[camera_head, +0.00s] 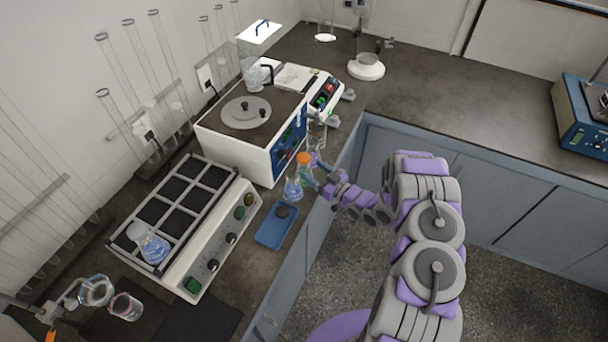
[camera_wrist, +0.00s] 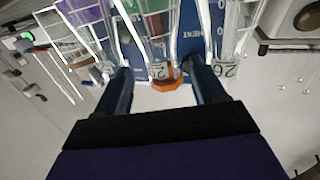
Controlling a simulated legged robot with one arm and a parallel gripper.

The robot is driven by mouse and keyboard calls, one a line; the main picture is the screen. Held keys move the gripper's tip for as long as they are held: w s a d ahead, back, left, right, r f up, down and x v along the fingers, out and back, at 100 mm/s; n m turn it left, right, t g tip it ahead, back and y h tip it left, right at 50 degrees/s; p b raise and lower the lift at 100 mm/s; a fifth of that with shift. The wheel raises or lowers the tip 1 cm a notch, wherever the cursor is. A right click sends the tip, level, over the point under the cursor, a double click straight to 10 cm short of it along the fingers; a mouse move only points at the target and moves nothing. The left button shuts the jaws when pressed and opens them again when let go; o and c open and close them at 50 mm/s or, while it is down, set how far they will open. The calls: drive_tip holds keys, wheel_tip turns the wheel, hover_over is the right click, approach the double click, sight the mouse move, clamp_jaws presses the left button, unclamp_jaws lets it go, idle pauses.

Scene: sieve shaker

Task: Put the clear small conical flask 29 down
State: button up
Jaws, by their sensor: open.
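My gripper (camera_head: 318,172) is at the bench's front edge, beside a small group of glassware. In the wrist view my gripper (camera_wrist: 158,78) is open, with its two dark fingers apart. Clear glassware (camera_wrist: 150,40) with a number tag shows between and beyond the fingertips; the tag is too small to read surely as 29. In the head view a clear conical flask with blue liquid (camera_head: 293,188) stands just left of my gripper. I cannot tell which vessel is flask 29, or whether a finger touches the glass.
An orange-capped vessel (camera_head: 304,159) is close to my gripper; its cap also shows in the wrist view (camera_wrist: 171,86). Glassware tagged 26 (camera_wrist: 232,55) is right of the fingers. A white-and-blue machine (camera_head: 238,150) stands behind, and a blue tray (camera_head: 270,232) lies in front.

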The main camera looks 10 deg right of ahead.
sight(308, 165)
drive_tip(key=x, duration=0.5)
drive_tip(key=shift+r+b, duration=0.3)
drive_tip(key=shift+r, duration=0.1)
clamp_jaws()
